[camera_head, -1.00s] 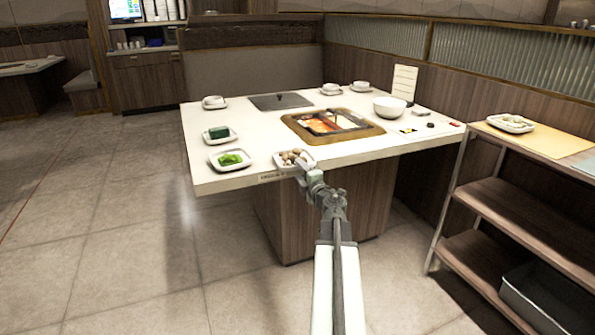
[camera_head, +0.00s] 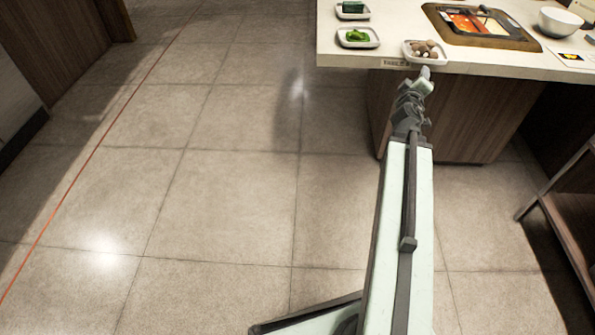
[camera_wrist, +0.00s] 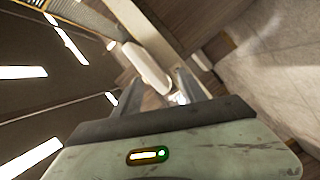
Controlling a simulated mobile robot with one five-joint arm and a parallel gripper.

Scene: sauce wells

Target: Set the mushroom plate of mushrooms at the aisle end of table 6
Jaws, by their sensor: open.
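The white mushroom plate (camera_head: 408,53) sits on the white table top (camera_head: 480,62), close to its front edge and beside a small edge label. Brown and pale mushrooms (camera_head: 425,48) lie in it. My gripper (camera_head: 425,73) is open at the plate's near side, at the table edge; whether it touches the plate cannot be told. In the wrist view my gripper's fingers (camera_wrist: 160,84) are apart, and a white rounded object (camera_wrist: 147,66), perhaps the plate, shows beyond them.
A plate of green vegetables (camera_head: 357,38) stands left of the mushrooms, with a dark green dish (camera_head: 352,10) behind it. A hot pot (camera_head: 482,26) and a white bowl (camera_head: 559,21) are to the right. A shelf cart (camera_head: 570,215) stands at lower right. The floor at left is clear.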

